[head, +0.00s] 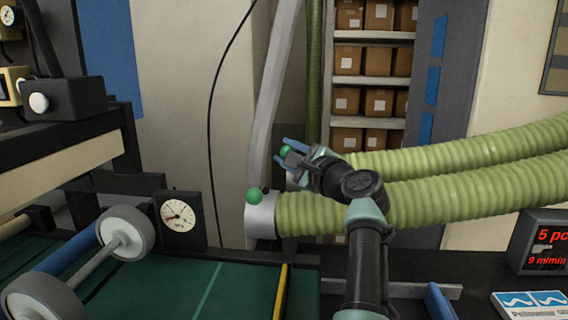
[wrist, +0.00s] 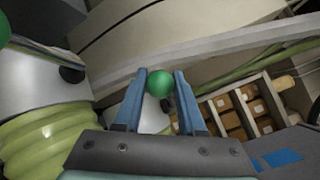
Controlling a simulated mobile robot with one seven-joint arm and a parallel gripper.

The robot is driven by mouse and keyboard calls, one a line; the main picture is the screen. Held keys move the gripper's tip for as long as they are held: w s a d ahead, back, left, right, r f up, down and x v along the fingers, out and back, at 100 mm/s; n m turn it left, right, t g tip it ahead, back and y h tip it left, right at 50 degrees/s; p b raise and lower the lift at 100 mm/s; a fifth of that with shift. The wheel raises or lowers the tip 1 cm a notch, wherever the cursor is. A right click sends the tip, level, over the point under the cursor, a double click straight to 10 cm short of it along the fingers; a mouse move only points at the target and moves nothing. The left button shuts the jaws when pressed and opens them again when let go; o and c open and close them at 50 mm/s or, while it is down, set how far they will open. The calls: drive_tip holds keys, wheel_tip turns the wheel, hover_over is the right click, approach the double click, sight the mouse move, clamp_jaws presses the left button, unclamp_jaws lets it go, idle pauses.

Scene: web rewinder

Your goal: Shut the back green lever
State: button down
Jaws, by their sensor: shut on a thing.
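The back green lever shows as a green ball knob (head: 287,151) at the end of the farther green hose in the head view. My gripper (head: 284,147) is at this knob, with its blue fingers on either side. In the wrist view the green knob (wrist: 160,84) sits between the blue fingertips (wrist: 160,76), and my gripper is shut on it. The front green lever knob (head: 254,196) stands on the metal collar (head: 261,220) of the nearer hose. My gripper and wrist hide most of the back lever's collar.
Two ribbed green hoses (head: 450,197) run to the right behind my arm. A slanted grey post (head: 272,95) rises just left of the back knob. A pressure gauge (head: 178,215) and white rollers (head: 125,233) are at the left. Shelves with boxes (head: 378,100) stand behind.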

drive_tip(key=shift+s+d+n+g+y, duration=0.1)
drive_tip(key=shift+d+n+g+y, duration=0.2)
drive_tip(key=shift+n+g+y, duration=0.15)
drive_tip(key=shift+b, duration=0.3)
drive_tip(key=c, duration=0.5)
unclamp_jaws()
